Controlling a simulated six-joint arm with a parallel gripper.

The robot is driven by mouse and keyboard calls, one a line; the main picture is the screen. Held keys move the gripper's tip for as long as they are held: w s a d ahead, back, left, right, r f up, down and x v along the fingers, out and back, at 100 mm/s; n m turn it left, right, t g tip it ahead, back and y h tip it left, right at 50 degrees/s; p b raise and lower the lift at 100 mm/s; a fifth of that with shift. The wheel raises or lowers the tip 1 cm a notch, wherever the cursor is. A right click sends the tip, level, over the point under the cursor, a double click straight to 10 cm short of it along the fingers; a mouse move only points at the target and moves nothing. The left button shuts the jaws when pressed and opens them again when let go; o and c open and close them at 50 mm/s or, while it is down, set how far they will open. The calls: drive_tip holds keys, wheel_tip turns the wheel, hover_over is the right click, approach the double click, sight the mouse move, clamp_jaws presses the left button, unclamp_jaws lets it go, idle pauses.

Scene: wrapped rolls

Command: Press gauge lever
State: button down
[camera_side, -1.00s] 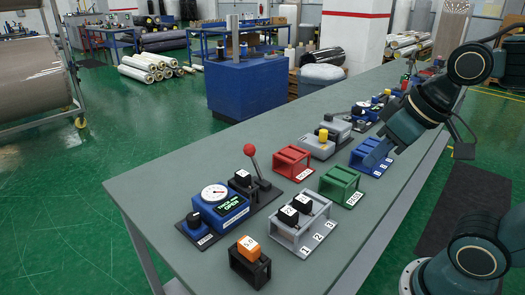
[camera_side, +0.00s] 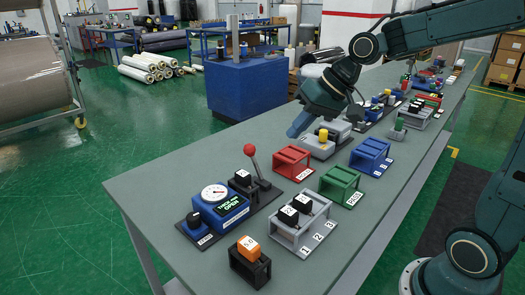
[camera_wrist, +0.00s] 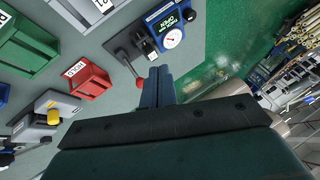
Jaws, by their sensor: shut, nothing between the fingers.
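The gauge lever (camera_side: 251,157), a metal rod with a red ball knob, tilts up from the dark base beside the blue gauge unit (camera_side: 222,206). The unit has a round white dial and a green display that reads OPEN. A black block sits in the fixture next to the lever. My gripper (camera_side: 294,131) is shut and empty, in the air behind and to the right of the lever. In the wrist view the blue fingers (camera_wrist: 157,80) are together, close beside the red knob (camera_wrist: 139,84) in the picture; I cannot tell that they touch.
Red (camera_side: 293,161), green (camera_side: 340,184) and blue (camera_side: 371,156) racks stand to the right on the table. A grey rack (camera_side: 301,222) holds black blocks, and a black holder (camera_side: 250,265) carries an orange block. A grey device with a yellow knob (camera_side: 323,134) is near my gripper.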

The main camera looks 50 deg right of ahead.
drive_tip(key=w+d+f+m+t+y, duration=0.1)
drive_tip(key=w+d+f+m+y, duration=0.4)
drive_tip(key=w, duration=0.7)
drive_tip(key=m+t+y, duration=0.2)
drive_tip(key=m+t, duration=0.1)
approach(254, 163)
drive_tip(key=w+d+r, duration=0.3)
drive_tip(key=shift+w+d+f+m+t, duration=0.25)
drive_tip(key=shift+d+m+t, duration=0.15)
drive_tip(key=shift+m, duration=0.2)
drive_tip(key=shift+a, duration=0.15)
drive_tip(key=x, duration=0.9)
drive_tip(key=shift+w+a, duration=0.25)
drive_tip(key=shift+a, duration=0.05)
